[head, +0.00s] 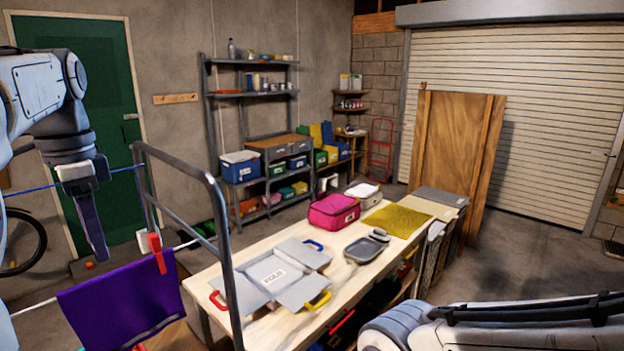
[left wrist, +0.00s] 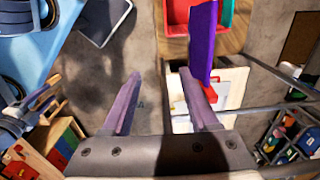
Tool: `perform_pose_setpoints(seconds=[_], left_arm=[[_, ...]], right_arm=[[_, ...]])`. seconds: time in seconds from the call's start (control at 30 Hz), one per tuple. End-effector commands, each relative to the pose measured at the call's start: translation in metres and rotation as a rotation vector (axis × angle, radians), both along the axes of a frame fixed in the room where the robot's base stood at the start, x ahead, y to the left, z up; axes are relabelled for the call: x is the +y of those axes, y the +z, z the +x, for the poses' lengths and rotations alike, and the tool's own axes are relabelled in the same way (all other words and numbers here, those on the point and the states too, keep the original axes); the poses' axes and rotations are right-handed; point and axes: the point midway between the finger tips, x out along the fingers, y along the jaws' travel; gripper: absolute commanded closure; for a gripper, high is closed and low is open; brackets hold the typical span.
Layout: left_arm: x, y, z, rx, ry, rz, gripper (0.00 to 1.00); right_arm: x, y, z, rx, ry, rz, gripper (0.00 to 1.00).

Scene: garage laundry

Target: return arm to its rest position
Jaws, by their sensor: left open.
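My left arm comes in from the left in the head view. Its gripper (head: 97,248) points down in front of the green door, above and to the left of the red clothespin. In the left wrist view the left gripper (left wrist: 164,92) has its two fingers wide apart with nothing between them. A purple cloth (head: 122,296) hangs from a line by a red clothespin (head: 157,253). The cloth also shows in the left wrist view (left wrist: 203,42), edge-on beside the right-hand finger. My right arm lies across the lower right of the head view; its gripper is outside the picture.
A grey metal rail (head: 215,215) stands between the cloth and the wooden table (head: 285,325). On the table lie a grey folding board (head: 271,273), a pink case (head: 333,211) and a yellow mat (head: 397,221). Shelves (head: 250,92) stand behind. The floor at right is clear.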

Motion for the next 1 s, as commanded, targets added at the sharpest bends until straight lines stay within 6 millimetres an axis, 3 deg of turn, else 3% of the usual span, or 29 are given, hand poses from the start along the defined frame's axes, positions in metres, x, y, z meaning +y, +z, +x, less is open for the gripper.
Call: perform_pose_setpoints(seconds=[0.17,0.37,0.63,0.73,0.8,0.9,1.0], left_arm=[[-0.024,-0.019,0.007,-0.003,-0.002,-0.006,0.39],[-0.066,-0.047,0.013,-0.008,-0.003,-0.017,0.39],[-0.158,-0.109,0.002,-0.014,-0.004,-0.041,0.39],[-0.207,-0.148,-0.02,-0.013,-0.003,-0.056,0.39],[-0.239,-0.178,-0.044,-0.01,0.003,-0.067,0.39],[-0.272,-0.218,-0.084,-0.003,0.019,-0.08,0.39],[-0.29,-0.249,-0.12,0.005,0.036,-0.09,0.39]], right_arm=[[0.0,-0.006,0.0,0.001,0.0,-0.001,0.47],[0.0,-0.013,0.0,0.001,-0.001,-0.001,0.47],[0.0,-0.028,0.0,0.001,-0.001,-0.001,0.47],[0.0,-0.038,0.0,0.001,-0.001,-0.001,0.47],[0.0,-0.045,0.0,0.001,-0.002,-0.001,0.47],[0.0,-0.053,0.0,0.001,-0.002,-0.001,0.47],[0.0,-0.06,0.0,0.001,-0.002,-0.001,0.47]])
